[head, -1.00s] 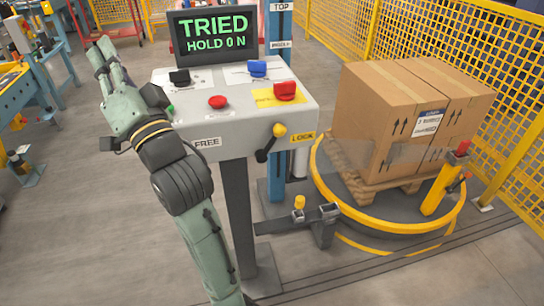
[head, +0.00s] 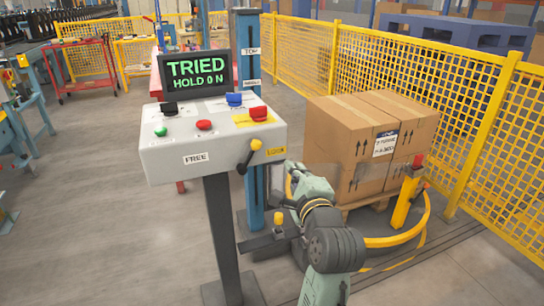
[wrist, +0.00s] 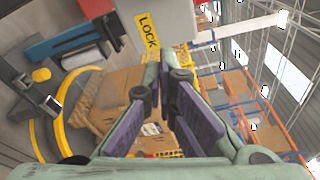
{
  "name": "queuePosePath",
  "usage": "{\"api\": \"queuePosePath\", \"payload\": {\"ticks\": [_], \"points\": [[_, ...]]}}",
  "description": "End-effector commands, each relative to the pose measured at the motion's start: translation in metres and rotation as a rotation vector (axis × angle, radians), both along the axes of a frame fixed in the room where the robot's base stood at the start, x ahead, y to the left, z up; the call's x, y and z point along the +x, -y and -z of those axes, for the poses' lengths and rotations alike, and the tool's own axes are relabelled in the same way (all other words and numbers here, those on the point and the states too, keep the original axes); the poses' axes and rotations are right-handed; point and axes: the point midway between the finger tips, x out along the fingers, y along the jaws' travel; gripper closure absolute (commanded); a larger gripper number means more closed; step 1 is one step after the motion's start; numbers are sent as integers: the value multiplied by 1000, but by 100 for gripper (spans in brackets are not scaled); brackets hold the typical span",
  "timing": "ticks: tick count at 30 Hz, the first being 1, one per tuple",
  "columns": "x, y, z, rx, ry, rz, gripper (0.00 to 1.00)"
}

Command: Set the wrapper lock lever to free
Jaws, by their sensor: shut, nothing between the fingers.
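The wrapper lock lever (head: 248,157) is a black lever with a yellow knob on the front of the grey control box (head: 222,160). It tilts up and right, with its knob beside the yellow LOCK label (head: 275,151). The white FREE label (head: 196,159) is on the left of the same face. My gripper (head: 284,181) is right of and below the lever, apart from it. In the wrist view its fingers (wrist: 165,65) are shut and empty.
The screen (head: 196,74) reads TRIED, HOLD 0 N. Buttons and switches sit on the box top. A blue column (head: 247,110) stands behind. Cartons (head: 350,150) on a pallet stand right, inside a yellow turntable ring (head: 400,238). Yellow fencing (head: 480,130) lies beyond.

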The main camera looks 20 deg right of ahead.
Motion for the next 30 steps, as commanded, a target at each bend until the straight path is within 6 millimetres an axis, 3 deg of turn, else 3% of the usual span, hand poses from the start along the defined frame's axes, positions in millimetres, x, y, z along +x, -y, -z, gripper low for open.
{"api": "queuePosePath", "payload": {"ticks": [13,17,27,30], "points": [[8,1,0,1,-1,0,100],[28,3,0,0,-2,-3,100],[99,13,3,-1,-2,-2,100],[97,-2,-2,-2,1,-3,100]]}}
